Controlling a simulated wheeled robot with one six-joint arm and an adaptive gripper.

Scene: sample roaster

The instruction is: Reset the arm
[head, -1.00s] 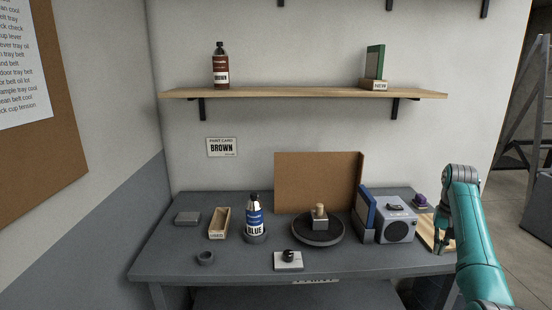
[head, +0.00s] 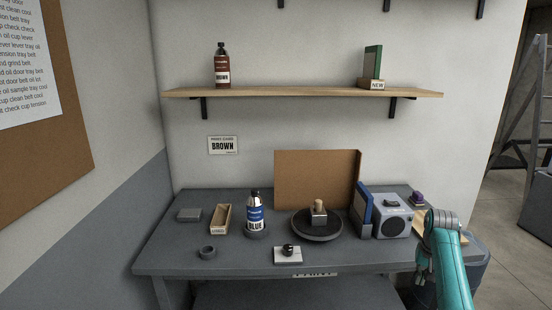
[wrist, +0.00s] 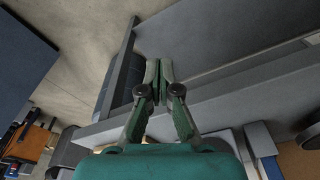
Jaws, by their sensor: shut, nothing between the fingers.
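My teal arm (head: 452,270) stands at the right end of the grey table in the head view. In the wrist view my gripper (wrist: 159,66) has its two fingers together, with nothing between them. It hangs near the table's edge, apart from the objects on top.
A shelf (head: 300,93) hangs above. A bin (head: 474,270) stands right of the table.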

